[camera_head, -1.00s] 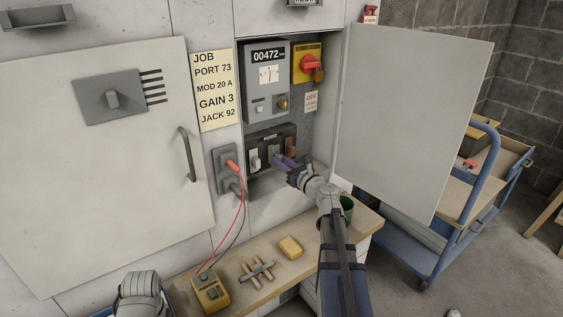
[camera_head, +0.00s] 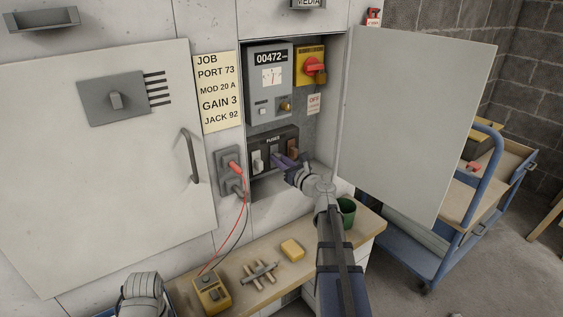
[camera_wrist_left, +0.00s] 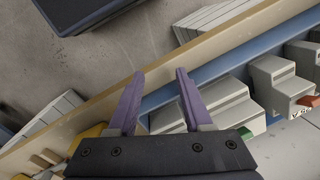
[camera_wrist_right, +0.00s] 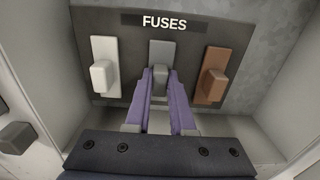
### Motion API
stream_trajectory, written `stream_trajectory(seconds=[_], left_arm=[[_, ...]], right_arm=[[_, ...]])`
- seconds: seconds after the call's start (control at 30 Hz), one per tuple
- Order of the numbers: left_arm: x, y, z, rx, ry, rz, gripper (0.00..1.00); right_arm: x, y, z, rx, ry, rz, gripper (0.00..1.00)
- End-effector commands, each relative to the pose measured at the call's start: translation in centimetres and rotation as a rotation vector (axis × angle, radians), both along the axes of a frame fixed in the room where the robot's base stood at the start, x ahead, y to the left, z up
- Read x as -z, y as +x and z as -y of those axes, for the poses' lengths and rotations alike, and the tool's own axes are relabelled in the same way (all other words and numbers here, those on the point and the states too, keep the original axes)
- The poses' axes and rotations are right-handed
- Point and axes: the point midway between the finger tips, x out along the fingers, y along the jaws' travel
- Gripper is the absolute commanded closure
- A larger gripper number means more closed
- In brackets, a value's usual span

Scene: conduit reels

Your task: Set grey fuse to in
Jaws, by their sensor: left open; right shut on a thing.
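The fuse panel (camera_wrist_right: 134,22), labelled FUSES, sits low inside the open cabinet; it also shows in the head view (camera_head: 270,136). It holds a white fuse (camera_wrist_right: 103,74) on the left, the grey fuse (camera_wrist_right: 161,55) in the middle and a brown fuse (camera_wrist_right: 214,78) on the right. My right gripper (camera_wrist_right: 160,80) has its purple fingers on either side of the grey fuse's handle and is shut on it. The fingers partly hide that handle. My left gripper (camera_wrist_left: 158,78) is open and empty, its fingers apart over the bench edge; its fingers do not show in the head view.
Above the panel are a grey meter (camera_head: 269,85) and a red rotary switch (camera_head: 313,64) on yellow. The cabinet door (camera_head: 415,120) stands open to the right. A red-leaded socket (camera_head: 231,172) is left of the panel. A yellow meter (camera_head: 211,292) and green cup (camera_head: 347,210) are on the bench.

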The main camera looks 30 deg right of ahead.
Motion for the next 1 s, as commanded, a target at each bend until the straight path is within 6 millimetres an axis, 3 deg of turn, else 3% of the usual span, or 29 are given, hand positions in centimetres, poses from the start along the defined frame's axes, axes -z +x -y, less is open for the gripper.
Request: stream_trajectory(seconds=[0.03, 0.3, 0.63, 1.0], left_arm=[[0.0, 0.0, 0.0, 0.0, 0.0, 0.0, 0.5], [0.0, 0.0, 0.0, 0.0, 0.0, 0.0, 0.5], [0.0, 0.0, 0.0, 0.0, 0.0, 0.0, 0.5], [0.0, 0.0, 0.0, 0.0, 0.0, 0.0, 0.5]], right_arm=[[-0.1, 0.3, 0.1, 0.0, 0.002, 0.002, 0.75], [-0.1, 0.3, 0.0, -0.002, 0.002, 0.002, 0.47], [0.0, -0.4, -0.1, -0.003, 0.002, 0.001, 0.47], [-0.1, -6.3, 0.6, 0.004, 0.002, 0.002, 0.47]])
